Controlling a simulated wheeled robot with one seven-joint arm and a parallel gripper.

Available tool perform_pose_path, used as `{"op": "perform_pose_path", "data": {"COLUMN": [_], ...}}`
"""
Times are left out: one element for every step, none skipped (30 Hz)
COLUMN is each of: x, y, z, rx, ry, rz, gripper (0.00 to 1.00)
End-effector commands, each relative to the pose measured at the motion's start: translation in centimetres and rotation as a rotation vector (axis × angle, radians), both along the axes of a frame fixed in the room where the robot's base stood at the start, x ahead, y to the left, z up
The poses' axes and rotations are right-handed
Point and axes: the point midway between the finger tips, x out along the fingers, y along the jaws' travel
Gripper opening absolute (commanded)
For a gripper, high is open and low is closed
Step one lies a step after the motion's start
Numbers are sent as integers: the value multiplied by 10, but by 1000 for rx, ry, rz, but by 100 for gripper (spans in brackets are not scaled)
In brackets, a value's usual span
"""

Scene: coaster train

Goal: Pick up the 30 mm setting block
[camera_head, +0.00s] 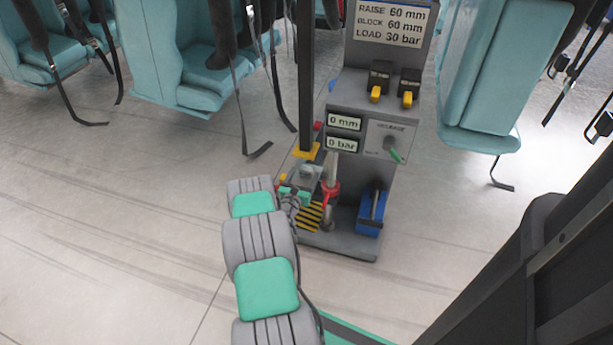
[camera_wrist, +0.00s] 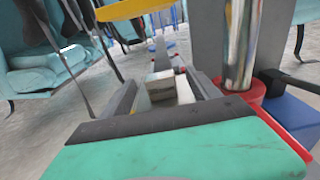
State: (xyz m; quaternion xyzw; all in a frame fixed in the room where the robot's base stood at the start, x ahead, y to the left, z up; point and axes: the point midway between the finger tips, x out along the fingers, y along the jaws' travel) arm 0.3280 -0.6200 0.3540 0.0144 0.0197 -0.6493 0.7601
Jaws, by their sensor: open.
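My gripper (camera_head: 298,189) is low at the left foot of the grey machine stand, beside the red-collared metal post. In the wrist view the open gripper (camera_wrist: 164,88) has its green palm across the bottom and its fingers pointing away. Pale, off-white block shapes (camera_wrist: 163,82) show between the fingers. I cannot read a size on them, nor tell which is the 30 mm setting block or whether a finger touches them. In the head view, my arm and gripper hide most of that spot.
The grey stand (camera_head: 345,165) has a sign (camera_head: 390,22), displays and yellow-tipped levers. The post's red collar (camera_wrist: 248,92) is close on the gripper's right. A blue unit (camera_head: 371,212) sits on the base. Teal seats (camera_head: 485,80) with hanging straps stand around. The floor at left is clear.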

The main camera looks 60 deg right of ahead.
Motion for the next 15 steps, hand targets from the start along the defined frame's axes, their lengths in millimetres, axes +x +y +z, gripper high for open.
{"op": "perform_pose_path", "data": {"x": [1,2,4,5,5,7,7,8,8,8,8,8,8,8,8], "y": [-10,-15,-23,-28,-32,-37,-39,-40,-41,-41,-41,-41,-40,-40,-40], "z": [-4,-6,-7,-6,-6,-5,-5,-5,-4,-4,-4,-3,-3,-3,-3], "rx": [-2,-2,-2,-1,-1,-1,0,1,1,1,1,1,1,1,1], "ry": [-4,-5,-5,-5,-4,-4,-4,-4,-2,-2,-2,-2,-2,-2,-3], "rz": [-3,-3,-2,-3,-3,-2,-2,-1,0,0,0,0,0,0,0], "gripper": [71,71,71,71,71,71,71,71,71,71,71,71,71,70,67]}}
